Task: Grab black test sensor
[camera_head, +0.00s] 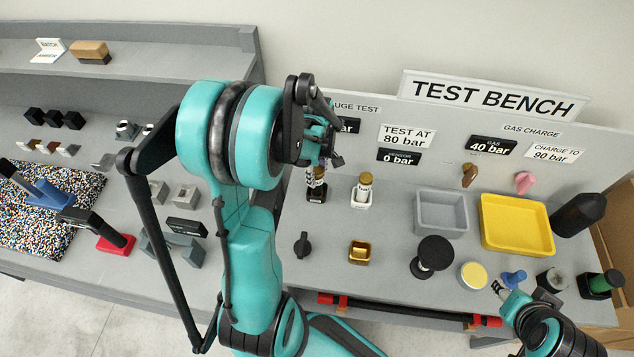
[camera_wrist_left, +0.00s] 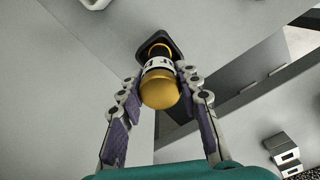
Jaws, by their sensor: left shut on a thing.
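The black test sensor (camera_head: 316,188) stands on the test bench, with a black base and a brass top. In the left wrist view the sensor (camera_wrist_left: 160,88) shows its round brass cap, a white lettered band and the black base beyond. My left gripper (camera_head: 322,158) reaches down over it from above. In the left wrist view its purple-padded fingers (camera_wrist_left: 158,100) are shut on the sensor, one on each side. My right gripper (camera_head: 499,288) is at the lower right, beside a small blue item; its fingers are too small to judge.
A similar sensor with a white base (camera_head: 362,190) stands just right of the black one. A grey tray (camera_head: 441,192), a yellow tray (camera_head: 483,210) and a black knob (camera_head: 432,256) occupy the bench further right. The TEST BENCH sign (camera_head: 494,94) stands behind.

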